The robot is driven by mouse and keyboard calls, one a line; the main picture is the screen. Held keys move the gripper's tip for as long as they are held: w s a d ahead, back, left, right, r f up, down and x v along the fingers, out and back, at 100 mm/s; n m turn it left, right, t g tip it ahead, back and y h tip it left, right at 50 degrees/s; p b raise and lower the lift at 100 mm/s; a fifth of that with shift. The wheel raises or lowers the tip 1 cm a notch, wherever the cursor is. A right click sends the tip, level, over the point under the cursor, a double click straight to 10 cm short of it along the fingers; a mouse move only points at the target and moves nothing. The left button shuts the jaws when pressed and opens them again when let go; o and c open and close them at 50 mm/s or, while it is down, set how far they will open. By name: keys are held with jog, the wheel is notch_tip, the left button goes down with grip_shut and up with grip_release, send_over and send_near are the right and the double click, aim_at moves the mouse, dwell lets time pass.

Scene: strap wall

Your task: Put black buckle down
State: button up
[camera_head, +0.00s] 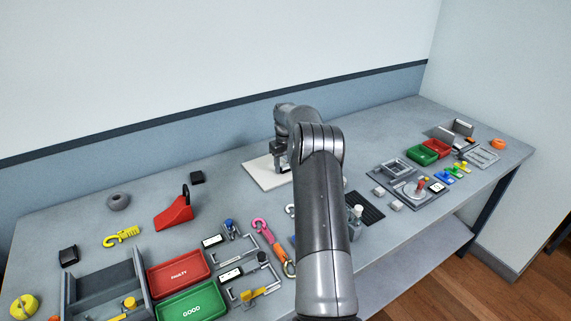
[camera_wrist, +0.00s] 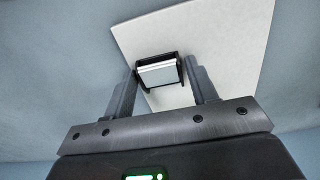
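In the wrist view a black buckle (camera_wrist: 159,72) with a pale grey face sits between the two fingertips of my gripper (camera_wrist: 160,76). The fingers press close against its left and right sides, so my gripper looks shut on it. Behind it is a white board (camera_wrist: 222,40). In the head view my gripper (camera_head: 282,165) points down at the white board (camera_head: 262,178), at the back middle of the table. The buckle is hidden there. I cannot tell whether it touches the board.
Two other black pieces, one (camera_head: 197,177) left of the board and one (camera_head: 68,256) farther left, lie on the table. A red wedge-shaped holder (camera_head: 174,214), a red tray (camera_head: 180,275) and a green tray (camera_head: 192,303) stand left. Fixtures (camera_head: 412,187) fill the right.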

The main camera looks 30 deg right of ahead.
aim_at(285, 166)
jog(key=o, duration=0.3)
jog(key=shift+o, duration=0.2)
notch_tip(285, 166, up, 12)
jog(key=s+a+r+t+h, duration=0.1)
jog(key=s+a+r, duration=0.6)
jog(key=a+r, duration=0.3)
jog(key=s+a+r+t, duration=0.1)
jog(key=s+a+r, duration=0.7)
jog(key=a, duration=0.3)
jog(key=s+a+t, duration=0.1)
jog(key=s+a, duration=0.3)
jog(key=s, duration=0.3)
jog(key=s+a+t, duration=0.1)
jog(key=s+a, duration=0.3)
jog(key=s, duration=0.3)
jog(key=s+a+f, duration=0.2)
jog(key=s+f, duration=0.1)
jog(key=s, duration=0.4)
jog(key=s+a+f+t+y, duration=0.1)
jog(key=s+a+f, duration=0.1)
jog(key=s+f, duration=0.2)
jog(key=shift+s+t, duration=0.3)
jog(key=shift+s, duration=1.45)
